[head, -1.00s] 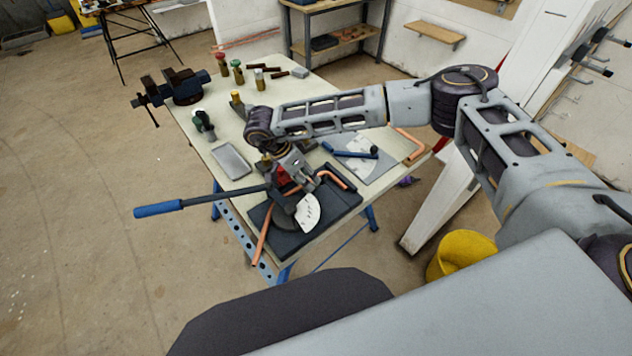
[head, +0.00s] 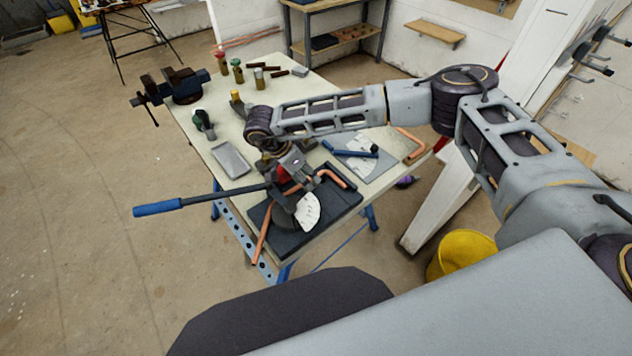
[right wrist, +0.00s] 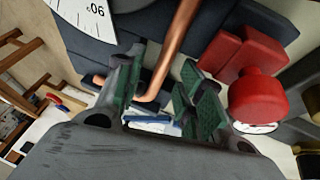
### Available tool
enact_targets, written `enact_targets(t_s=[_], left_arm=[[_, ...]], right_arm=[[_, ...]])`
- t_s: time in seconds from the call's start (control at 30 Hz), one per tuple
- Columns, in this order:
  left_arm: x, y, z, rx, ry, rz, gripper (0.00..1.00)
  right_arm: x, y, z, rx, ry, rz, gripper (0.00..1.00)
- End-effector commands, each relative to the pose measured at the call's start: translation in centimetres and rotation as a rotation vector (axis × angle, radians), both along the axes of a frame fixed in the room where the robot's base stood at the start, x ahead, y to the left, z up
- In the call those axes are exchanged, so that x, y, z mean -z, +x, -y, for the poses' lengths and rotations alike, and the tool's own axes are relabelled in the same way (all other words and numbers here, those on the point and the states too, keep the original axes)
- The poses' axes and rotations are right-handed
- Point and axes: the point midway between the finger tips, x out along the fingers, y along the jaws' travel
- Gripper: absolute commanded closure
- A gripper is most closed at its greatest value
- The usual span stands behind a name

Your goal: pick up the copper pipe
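The bent copper pipe lies in the bender on the table; its long leg (head: 262,236) hangs toward the near edge. Its bent end (head: 332,176) shows right of my right gripper (head: 304,180). In the right wrist view the pipe (right wrist: 178,38) runs down between the two green-padded fingers of my right gripper (right wrist: 163,72). The fingers stand apart, with gaps beside the pipe, so it looks open around it. The bender has a white angle scale (head: 307,212) and a long blue-handled lever (head: 160,209). My left gripper is out of view.
A red clamp part (right wrist: 258,90) sits close to the right finger. A grey tray (head: 231,160), a blue-handled tool (head: 350,151) and another copper pipe (head: 410,138) lie around the gripper. A vise (head: 184,87) is at the far left corner. A yellow bucket (head: 462,252) stands on the floor.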

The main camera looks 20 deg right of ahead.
Motion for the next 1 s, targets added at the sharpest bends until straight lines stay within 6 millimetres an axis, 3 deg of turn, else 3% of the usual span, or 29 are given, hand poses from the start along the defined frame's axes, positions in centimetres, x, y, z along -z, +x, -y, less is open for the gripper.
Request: enact_targets(t_s=[0.2,0.5,1.0], left_arm=[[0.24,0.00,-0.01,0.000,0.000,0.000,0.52],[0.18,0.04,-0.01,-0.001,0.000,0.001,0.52],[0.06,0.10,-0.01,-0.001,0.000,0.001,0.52]], right_arm=[[0.20,-0.01,0.01,0.000,0.000,0.000,0.62],[0.16,-0.01,0.01,0.000,0.000,0.000,1.00],[0.05,0.01,0.01,0.000,0.000,0.000,1.00]])
